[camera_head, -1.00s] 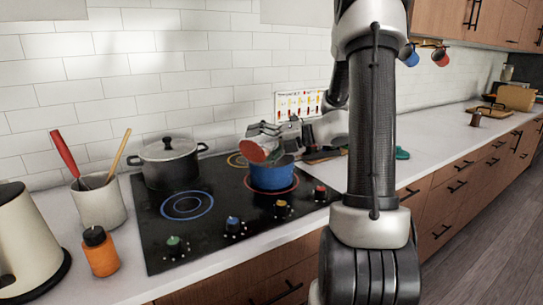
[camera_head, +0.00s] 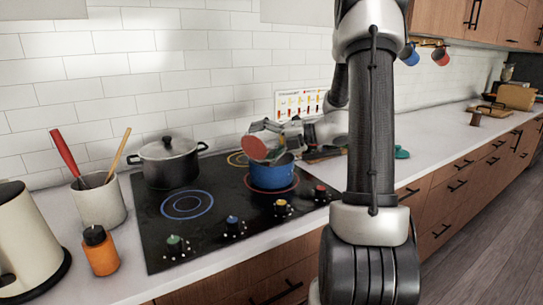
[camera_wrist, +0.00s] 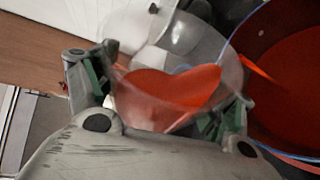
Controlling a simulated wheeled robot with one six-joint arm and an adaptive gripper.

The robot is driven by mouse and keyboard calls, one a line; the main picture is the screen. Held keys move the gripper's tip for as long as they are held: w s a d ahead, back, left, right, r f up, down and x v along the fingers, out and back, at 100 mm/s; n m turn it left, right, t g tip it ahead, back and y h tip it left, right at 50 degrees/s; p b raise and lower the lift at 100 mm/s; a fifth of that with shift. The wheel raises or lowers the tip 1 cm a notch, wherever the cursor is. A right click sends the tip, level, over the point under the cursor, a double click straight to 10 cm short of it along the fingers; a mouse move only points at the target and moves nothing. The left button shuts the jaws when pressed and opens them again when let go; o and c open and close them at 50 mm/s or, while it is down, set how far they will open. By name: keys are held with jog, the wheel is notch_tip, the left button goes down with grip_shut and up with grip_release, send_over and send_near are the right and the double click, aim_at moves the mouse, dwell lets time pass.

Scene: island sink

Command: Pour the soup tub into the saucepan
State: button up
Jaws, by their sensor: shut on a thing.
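My gripper (camera_head: 277,143) is shut on the soup tub (camera_head: 254,148), a clear tub with red soup in it. I hold the tub tipped at the saucepan's upper left. The saucepan (camera_head: 271,178) is blue and stands on the front right burner. In the wrist view the tub (camera_wrist: 170,92) sits between the fingers of my gripper (camera_wrist: 165,100), with red soup inside. A red streak shows at its right rim, towards the saucepan (camera_wrist: 268,18). Red soup (camera_wrist: 293,85) lies in the saucepan. The tub's far side is hidden in the head view.
A lidded grey pot (camera_head: 168,163) stands on the back left of the black cooktop (camera_head: 155,238). A utensil crock (camera_head: 100,202), an orange bottle (camera_head: 100,252) and a kettle (camera_head: 25,245) are at left. A colour chart (camera_head: 300,104) leans on the wall behind.

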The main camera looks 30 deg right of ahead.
jog(key=shift+w+d+r+m, duration=0.2)
jog(key=shift+w+d+m, duration=0.1)
jog(key=shift+d, duration=0.15)
jog(key=shift+w+d+r+m+y, duration=0.15)
jog(key=shift+d+r+m+y, duration=0.15)
jog(key=shift+m+y, duration=0.25)
dwell(0.6)
jog(key=shift+w+d+r+m+p, duration=0.1)
jog(key=shift+d+r+m+p, duration=0.1)
jog(key=shift+m+p, duration=0.15)
jog(key=a+n, duration=0.1)
jog(key=s+a+f+n+h, duration=0.1)
jog(key=a+n, duration=0.1)
jog(key=shift+s+f+h, duration=0.25)
jog(key=shift+s+f, duration=0.1)
jog(key=shift+d, duration=0.1)
